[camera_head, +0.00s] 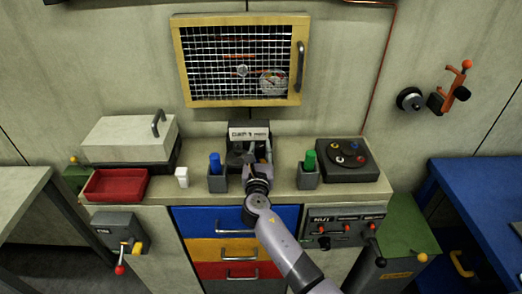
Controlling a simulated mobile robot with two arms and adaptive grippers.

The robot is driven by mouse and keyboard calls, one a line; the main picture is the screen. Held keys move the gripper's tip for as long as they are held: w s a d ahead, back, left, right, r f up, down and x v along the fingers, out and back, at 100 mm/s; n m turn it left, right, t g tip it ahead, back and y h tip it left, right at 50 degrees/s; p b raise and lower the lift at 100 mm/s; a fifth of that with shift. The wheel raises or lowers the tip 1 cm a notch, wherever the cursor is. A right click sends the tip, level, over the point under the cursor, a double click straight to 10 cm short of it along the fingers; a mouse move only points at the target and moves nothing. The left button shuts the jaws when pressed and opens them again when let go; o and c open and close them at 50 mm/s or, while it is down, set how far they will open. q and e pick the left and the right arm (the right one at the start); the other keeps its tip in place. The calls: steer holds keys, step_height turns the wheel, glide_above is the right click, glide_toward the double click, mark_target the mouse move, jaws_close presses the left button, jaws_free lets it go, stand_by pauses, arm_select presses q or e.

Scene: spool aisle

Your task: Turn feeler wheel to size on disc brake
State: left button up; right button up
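My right gripper (258,164) is over the middle of the counter, its arm coming up from the bottom right. It is in front of a small grey device (248,131) with a lettered plate that seems to begin with "GAP", and hides its lower part. Its fingers are small and dark here; I cannot tell whether they are apart or touch the device. I cannot tell whether the feeler wheel is part of this device. A black round disc with an orange lever (410,98) is on the wall at the right; it may be the disc brake. My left gripper is not in view.
A blue-handled holder (217,181) and a green-handled holder (308,177) flank the gripper. A black box with coloured knobs (346,159) stands right. A red tray (116,185) and a white-lidded box (130,139) stand left. A mesh cabinet (182,62) hangs above.

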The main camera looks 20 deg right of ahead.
steer(key=o, duration=0.5)
steer(key=shift+c, duration=0.2)
steer(key=v, duration=1.2)
